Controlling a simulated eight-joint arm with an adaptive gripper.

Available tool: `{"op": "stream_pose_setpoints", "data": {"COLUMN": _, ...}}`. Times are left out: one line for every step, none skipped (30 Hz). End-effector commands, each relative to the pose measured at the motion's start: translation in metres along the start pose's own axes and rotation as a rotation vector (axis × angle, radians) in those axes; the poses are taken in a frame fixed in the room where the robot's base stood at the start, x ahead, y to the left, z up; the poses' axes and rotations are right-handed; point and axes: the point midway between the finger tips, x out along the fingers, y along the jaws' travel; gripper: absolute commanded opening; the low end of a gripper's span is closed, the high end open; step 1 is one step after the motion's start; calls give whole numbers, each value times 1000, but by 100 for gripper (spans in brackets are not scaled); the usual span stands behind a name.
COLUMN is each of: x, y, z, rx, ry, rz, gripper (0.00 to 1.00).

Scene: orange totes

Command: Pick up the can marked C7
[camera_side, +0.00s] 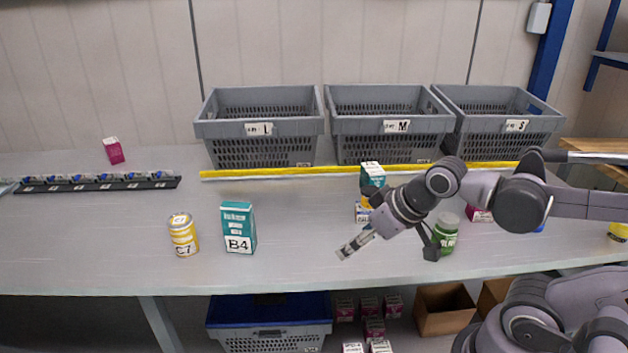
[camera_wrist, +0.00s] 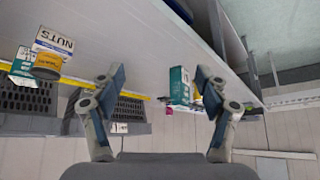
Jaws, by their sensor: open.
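The can marked C7 (camera_side: 183,235) is yellow with a pale label band and stands upright on the grey table, left of centre in the side view. My gripper (camera_side: 390,249) is open and empty, well to the right of the can, with its fingers pointing down and left. In the wrist view my gripper (camera_wrist: 160,76) shows two spread fingers with nothing between them close by. A small yellow patch by the right finger there may be the can, but I cannot tell.
A teal box marked B4 (camera_side: 238,228) stands just right of the can; a teal box (camera_wrist: 179,85) shows between the fingers. A green jar (camera_side: 446,234) stands beside my gripper. Grey crates (camera_side: 262,128) line the back behind a yellow strip (camera_side: 285,173).

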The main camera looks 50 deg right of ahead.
Motion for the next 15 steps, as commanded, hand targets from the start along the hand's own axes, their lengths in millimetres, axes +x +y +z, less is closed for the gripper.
{"op": "stream_pose_setpoints", "data": {"x": 0, "y": 0, "z": 0, "rx": 0, "ry": 0, "rz": 0, "gripper": 82}}
{"op": "stream_pose_setpoints", "data": {"x": 0, "y": 0, "z": 0, "rx": 0, "ry": 0, "rz": 0, "gripper": 82}}
{"op": "stream_pose_setpoints", "data": {"x": 0, "y": 0, "z": 0, "rx": 0, "ry": 0, "rz": 0, "gripper": 82}}
{"op": "stream_pose_setpoints", "data": {"x": 0, "y": 0, "z": 0, "rx": 0, "ry": 0, "rz": 0, "gripper": 82}}
{"op": "stream_pose_setpoints", "data": {"x": 0, "y": 0, "z": 0, "rx": 0, "ry": 0, "rz": 0, "gripper": 82}}
{"op": "stream_pose_setpoints", "data": {"x": 0, "y": 0, "z": 0, "rx": 0, "ry": 0, "rz": 0, "gripper": 82}}
{"op": "stream_pose_setpoints", "data": {"x": 0, "y": 0, "z": 0, "rx": 0, "ry": 0, "rz": 0, "gripper": 82}}
{"op": "stream_pose_setpoints", "data": {"x": 0, "y": 0, "z": 0, "rx": 0, "ry": 0, "rz": 0, "gripper": 82}}
{"op": "stream_pose_setpoints", "data": {"x": 0, "y": 0, "z": 0, "rx": 0, "ry": 0, "rz": 0, "gripper": 82}}
{"op": "stream_pose_setpoints", "data": {"x": 0, "y": 0, "z": 0, "rx": 0, "ry": 0, "rz": 0, "gripper": 82}}
{"op": "stream_pose_setpoints", "data": {"x": 0, "y": 0, "z": -1, "rx": 0, "ry": 0, "rz": 0, "gripper": 82}}
{"op": "stream_pose_setpoints", "data": {"x": 0, "y": -1, "z": -3, "rx": 0, "ry": -1, "rz": 0, "gripper": 82}}
{"op": "stream_pose_setpoints", "data": {"x": -1, "y": -1, "z": -5, "rx": 1, "ry": -2, "rz": 0, "gripper": 82}}
{"op": "stream_pose_setpoints", "data": {"x": -1, "y": -2, "z": -9, "rx": 2, "ry": -4, "rz": 0, "gripper": 82}}
{"op": "stream_pose_setpoints", "data": {"x": -2, "y": -3, "z": -16, "rx": 3, "ry": -6, "rz": -1, "gripper": 82}}
